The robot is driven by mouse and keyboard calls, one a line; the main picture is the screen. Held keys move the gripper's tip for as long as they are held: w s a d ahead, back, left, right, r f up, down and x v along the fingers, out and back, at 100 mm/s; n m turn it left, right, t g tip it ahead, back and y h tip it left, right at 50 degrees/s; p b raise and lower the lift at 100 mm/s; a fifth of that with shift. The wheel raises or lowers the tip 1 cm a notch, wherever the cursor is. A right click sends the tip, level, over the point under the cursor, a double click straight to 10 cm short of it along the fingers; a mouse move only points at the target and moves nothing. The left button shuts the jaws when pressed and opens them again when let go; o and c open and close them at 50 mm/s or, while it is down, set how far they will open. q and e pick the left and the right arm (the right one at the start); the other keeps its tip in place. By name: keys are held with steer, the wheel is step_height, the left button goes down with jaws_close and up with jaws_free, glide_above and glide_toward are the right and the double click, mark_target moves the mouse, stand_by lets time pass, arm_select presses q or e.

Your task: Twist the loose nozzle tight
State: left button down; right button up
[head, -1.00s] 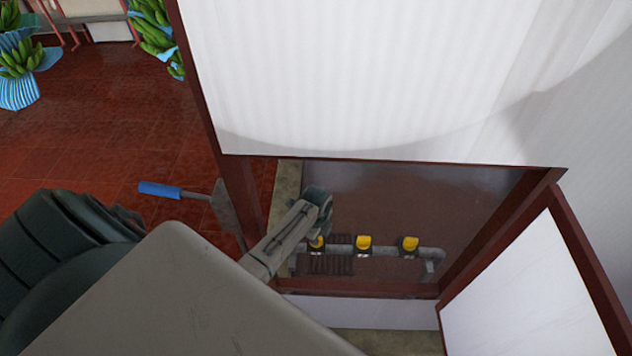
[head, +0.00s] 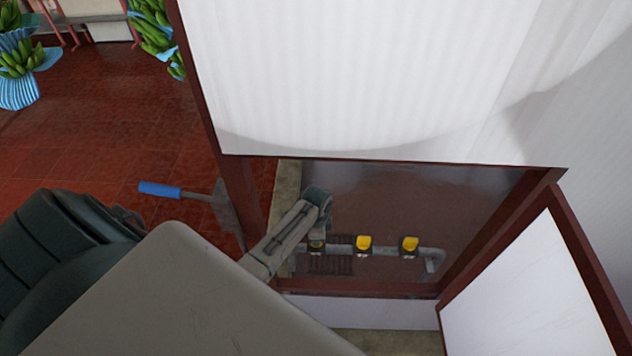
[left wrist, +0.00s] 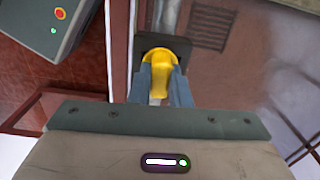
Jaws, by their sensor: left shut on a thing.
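A row of yellow nozzles sits on a grey pipe (head: 386,250) behind a framed opening. My left gripper (head: 317,236) reaches through the opening to the leftmost nozzle and largely hides it in the head view. In the left wrist view, my left gripper (left wrist: 163,84) has its two fingers on either side of this yellow nozzle (left wrist: 166,55), shut on it. The nozzle sits on a dark base. The middle nozzle (head: 363,243) and the right nozzle (head: 410,243) stand free. I cannot see how tight any nozzle is. My right gripper is out of view.
A dark red frame (head: 400,292) surrounds the opening, with a white panel (head: 370,80) above and another white panel (head: 530,295) at right. A blue-handled tool (head: 160,190) is left of the frame. A dark grate (left wrist: 212,25) lies near the held nozzle.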

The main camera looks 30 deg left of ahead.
arm_select(q)
steer(key=shift+n, duration=0.3)
steer(key=c, duration=0.8)
jaws_free()
steer(key=shift+c, duration=0.2)
steer(key=shift+r, duration=0.1)
steer(key=shift+r, duration=4.15)
